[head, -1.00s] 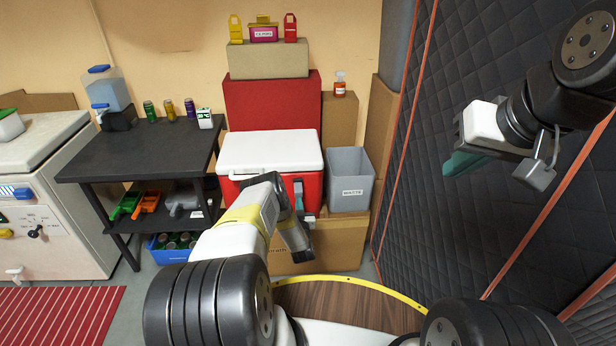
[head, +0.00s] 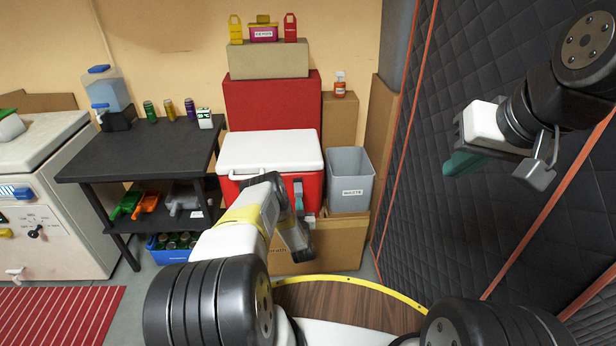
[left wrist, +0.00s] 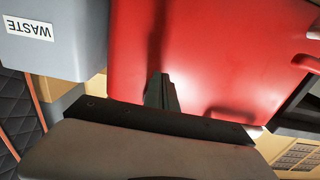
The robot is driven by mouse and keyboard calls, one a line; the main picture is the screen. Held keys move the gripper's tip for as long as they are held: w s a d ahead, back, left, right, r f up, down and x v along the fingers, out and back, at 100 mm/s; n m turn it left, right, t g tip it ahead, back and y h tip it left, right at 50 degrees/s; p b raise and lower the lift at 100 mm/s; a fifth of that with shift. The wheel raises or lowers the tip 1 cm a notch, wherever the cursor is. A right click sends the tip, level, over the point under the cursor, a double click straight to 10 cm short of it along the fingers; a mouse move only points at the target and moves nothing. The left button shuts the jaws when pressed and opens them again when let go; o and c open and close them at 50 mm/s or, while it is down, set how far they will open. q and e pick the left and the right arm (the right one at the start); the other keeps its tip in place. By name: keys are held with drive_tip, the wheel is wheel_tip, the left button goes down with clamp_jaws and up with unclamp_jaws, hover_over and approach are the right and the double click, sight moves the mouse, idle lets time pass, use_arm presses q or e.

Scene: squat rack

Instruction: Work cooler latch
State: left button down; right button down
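The cooler is a red box with a white lid (head: 270,150), standing on a cardboard box with its lid down. Its red front (left wrist: 225,60) fills much of the left wrist view. My left gripper (head: 299,192) is at the right part of the cooler's front. Its dark green fingers (left wrist: 161,92) look closed together and point at the red face; I cannot tell whether they touch it. A small pale part shows behind the fingertips in the head view, but the latch is mostly hidden. My right gripper (head: 463,163) is raised at the right, away from the cooler; its opening is unclear.
A grey waste bin (head: 350,185) stands close to the cooler's right side. A black shelf table (head: 140,150) with cans stands at the left. The cardboard box (head: 340,242) is under the cooler. A dark padded wall (head: 440,230) bounds the right side.

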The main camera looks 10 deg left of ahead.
use_arm(q)
drive_tip(key=shift+s+d+r, duration=0.15)
drive_tip(key=shift+s+r, duration=0.4)
idle(0.4)
